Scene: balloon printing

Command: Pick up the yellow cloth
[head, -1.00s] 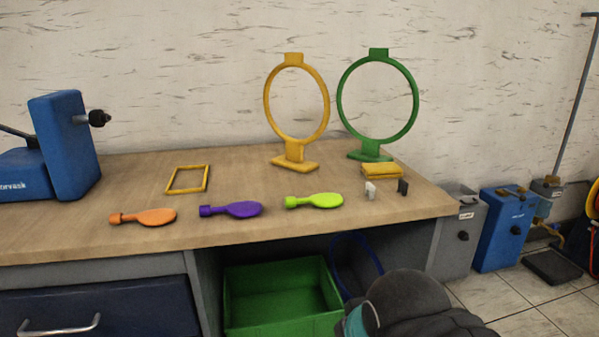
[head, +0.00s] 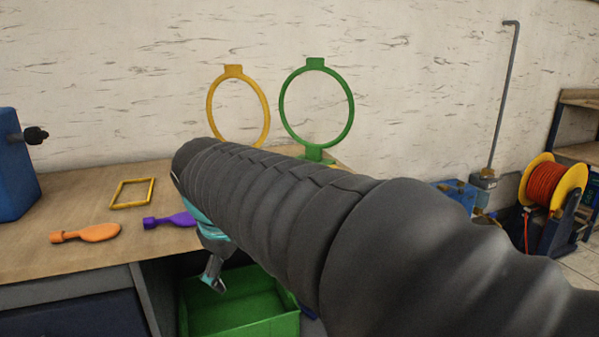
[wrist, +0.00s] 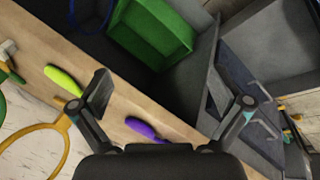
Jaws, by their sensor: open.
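The yellow cloth cannot be made out in either current view; in the head view my arm covers the right part of the bench, where it lay earlier. My gripper (wrist: 160,88) is open and empty in the wrist view, its fingers spread wide above the bench's front edge. The purple balloon shape (wrist: 145,128) lies between and below the fingers in that view, and the lime one (wrist: 62,80) is left of the left finger. In the head view one finger (head: 213,274) shows below my arm, in front of the green bin.
The wooden bench (head: 85,220) carries an orange balloon shape (head: 85,233) and a flat yellow frame (head: 132,193). A yellow ring stand (head: 266,110) and a green ring stand (head: 352,105) rise at the back. The green bin (head: 240,318) sits below. A cable reel (head: 543,185) stands right.

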